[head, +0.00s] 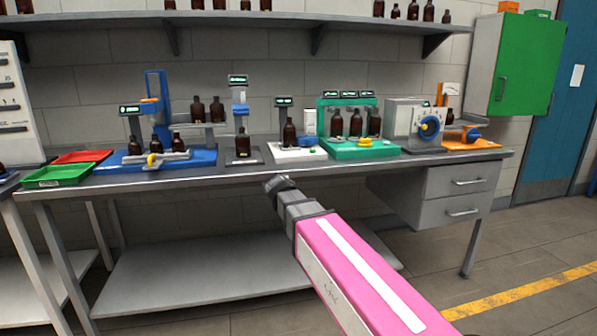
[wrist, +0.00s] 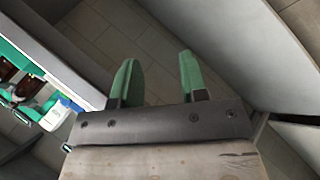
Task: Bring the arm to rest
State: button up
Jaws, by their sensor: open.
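My gripper (wrist: 157,80) shows in the wrist view with its two green fingers apart and nothing between them. Behind the fingers in that view is tiled floor. In the head view my arm reaches forward from the lower right, with a pink link nearest, and its dark end (head: 280,184) is at the front edge of the workbench (head: 240,178). The fingers cannot be made out in the head view. Several amber bottles (head: 289,132) stand on the bench's devices, beyond my arm's end and apart from it.
The bench carries a blue station (head: 200,158), a green station (head: 362,150), an orange-based device (head: 470,146) and red (head: 82,157) and green (head: 58,176) trays. Drawers (head: 462,182) hang below right. A lower shelf (head: 200,278) lies underneath. Floor at right is clear.

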jog(key=s+d+f+m+g+y, duration=0.2)
jog(key=s+d+f+m, duration=0.3)
jog(key=s+d+f, duration=0.3)
jog(key=s+d+f+m+g+y, duration=0.1)
jog(key=s+d+f+m+g, duration=0.3)
jog(key=s+d+f, duration=0.5)
jog(key=d+f+g, duration=0.1)
jog(key=d+f, duration=0.3)
jog(key=f, duration=0.3)
jog(key=shift+s+m+y, duration=0.15)
jog(key=shift+m+y, duration=0.25)
